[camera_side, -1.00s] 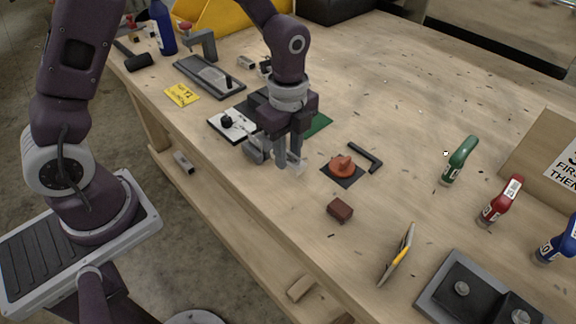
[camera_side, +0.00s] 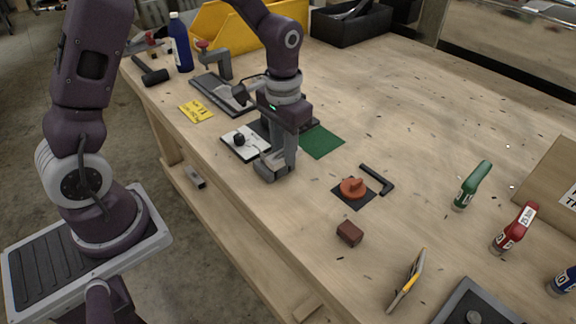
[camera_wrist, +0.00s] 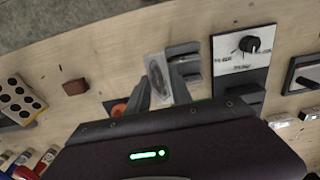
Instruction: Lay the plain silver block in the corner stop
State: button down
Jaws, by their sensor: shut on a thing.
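My gripper (camera_wrist: 160,92) has its fingers closed on a flat pale silver block (camera_wrist: 158,75), which shows a dark oval on its face. In the side view my gripper (camera_side: 282,172) is low over the bench near its front edge, and its fingers hide most of the block. A grey clamp-like fixture (camera_wrist: 184,62) stands close beside the fingers. The corner stop (camera_side: 380,182), a black L-shaped bar, lies on the bench to the right of my gripper. I cannot make it out in the wrist view.
An orange knob (camera_side: 352,187) on a black square sits between my gripper and the corner stop. A brown block (camera_side: 349,233) lies nearer the front edge. A white panel (camera_side: 245,143) and green mat (camera_side: 322,142) are behind.

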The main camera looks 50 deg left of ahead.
jog(key=a, duration=0.3)
jog(key=shift+w+a, duration=0.25)
jog(key=w+d+m, duration=0.3)
jog(key=w+m, duration=0.3)
jog(key=w, duration=0.1)
jog(key=m, duration=1.2)
send_near(369, 181)
notch_tip(369, 181, down, 5)
jog(key=shift+f, duration=0.2)
jog(key=shift+f, duration=0.5)
